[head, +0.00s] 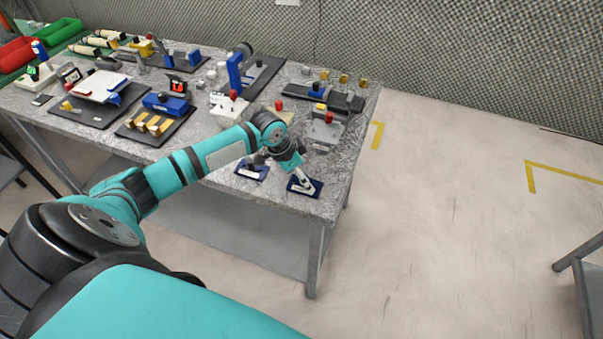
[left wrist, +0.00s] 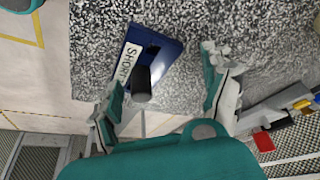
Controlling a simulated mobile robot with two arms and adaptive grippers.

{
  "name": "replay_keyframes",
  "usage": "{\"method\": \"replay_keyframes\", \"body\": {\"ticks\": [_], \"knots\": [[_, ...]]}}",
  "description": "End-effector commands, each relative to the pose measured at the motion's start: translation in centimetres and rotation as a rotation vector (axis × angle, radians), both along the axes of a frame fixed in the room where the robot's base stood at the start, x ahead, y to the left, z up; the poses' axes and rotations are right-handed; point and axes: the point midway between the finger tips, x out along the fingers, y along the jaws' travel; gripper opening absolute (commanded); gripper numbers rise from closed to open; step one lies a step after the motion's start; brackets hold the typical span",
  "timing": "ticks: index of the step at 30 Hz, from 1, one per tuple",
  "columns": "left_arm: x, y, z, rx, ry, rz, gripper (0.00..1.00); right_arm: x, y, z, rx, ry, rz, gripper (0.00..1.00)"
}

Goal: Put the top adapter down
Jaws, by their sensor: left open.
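My left gripper (head: 283,172) is over the near right corner of the table, its fingers pointing down. In the left wrist view the left gripper (left wrist: 162,90) is open, with its two fingers wide apart. A dark cylindrical piece, probably the adapter (left wrist: 141,84), shows between the fingers, nearer the left one, with no clear contact. It appears over the lower end of a blue plate (left wrist: 165,52) labelled "SHORT". In the head view two blue plates lie at this corner, one on the left (head: 252,171) and one on the right (head: 316,187). The fingers partly hide them.
The grey speckled table (head: 225,185) holds many fixtures and blocks behind the arm, including a black board with brass-coloured pieces (head: 155,128) and a grey block with a red knob (head: 325,130). The table edge is close to the gripper.

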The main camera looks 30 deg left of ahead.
Motion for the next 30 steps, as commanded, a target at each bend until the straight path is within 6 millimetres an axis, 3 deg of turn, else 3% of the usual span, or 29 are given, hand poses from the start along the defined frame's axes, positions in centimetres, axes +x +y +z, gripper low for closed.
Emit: {"method": "replay_keyframes", "body": {"ticks": [8,21,30], "knots": [[-0.1,0.2,0.9,0.001,-0.002,0.000,0.82,-0.1,-0.1,-0.1,-0.001,0.001,-0.001,0.40],[-3.0,2.0,8.9,0.004,-0.003,-0.001,0.82,-0.1,0.0,-1.2,0.000,0.001,-0.001,0.40],[-3.8,2.4,11.4,0.000,0.000,0.000,0.82,-0.1,0.3,-1.4,0.004,0.002,-0.001,0.40]]}}
